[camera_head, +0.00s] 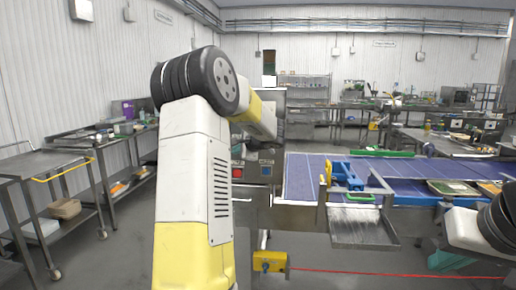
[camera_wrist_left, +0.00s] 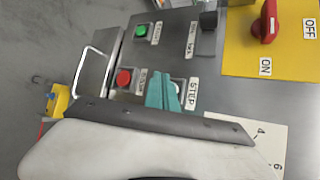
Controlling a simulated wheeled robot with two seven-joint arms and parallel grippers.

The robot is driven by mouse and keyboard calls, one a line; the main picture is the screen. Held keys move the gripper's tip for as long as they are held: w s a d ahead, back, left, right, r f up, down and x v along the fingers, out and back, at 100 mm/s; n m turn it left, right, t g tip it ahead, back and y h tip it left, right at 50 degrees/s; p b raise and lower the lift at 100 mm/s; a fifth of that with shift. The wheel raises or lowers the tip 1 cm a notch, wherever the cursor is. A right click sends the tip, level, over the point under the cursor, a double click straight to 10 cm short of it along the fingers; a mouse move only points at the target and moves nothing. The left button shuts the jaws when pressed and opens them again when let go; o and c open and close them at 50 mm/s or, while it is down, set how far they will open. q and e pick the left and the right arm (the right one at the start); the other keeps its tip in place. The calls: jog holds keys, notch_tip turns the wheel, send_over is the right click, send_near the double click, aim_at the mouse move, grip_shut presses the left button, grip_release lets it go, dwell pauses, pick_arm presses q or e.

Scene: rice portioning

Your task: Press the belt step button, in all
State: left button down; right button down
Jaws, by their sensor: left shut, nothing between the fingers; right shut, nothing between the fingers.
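My left gripper (camera_wrist_left: 162,90) shows there as closed teal fingers, empty, over the panel between the red button (camera_wrist_left: 124,78) and the STEP label. The fingers partly cover the step button; I cannot tell whether they touch it. In the head view my left arm hides the gripper and part of the panel box. My right gripper (camera_head: 448,261) is at the lower right, shut and empty, partly hidden by its arm.
A green button (camera_wrist_left: 143,31), a black switch (camera_wrist_left: 208,30) and a red rotary switch (camera_wrist_left: 267,22) on yellow share the panel. The blue conveyor belt (camera_head: 304,178) lies right of the panel, with a metal tray (camera_head: 362,236) in front. Carts stand left.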

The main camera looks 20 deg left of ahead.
pick_arm(q)
jog(key=shift+w+a, duration=0.1)
jog(key=shift+w, duration=0.6)
jog(key=shift+w, duration=0.15)
dwell(1.5)
jog(key=shift+w+a, duration=0.15)
jog(key=shift+w, duration=0.1)
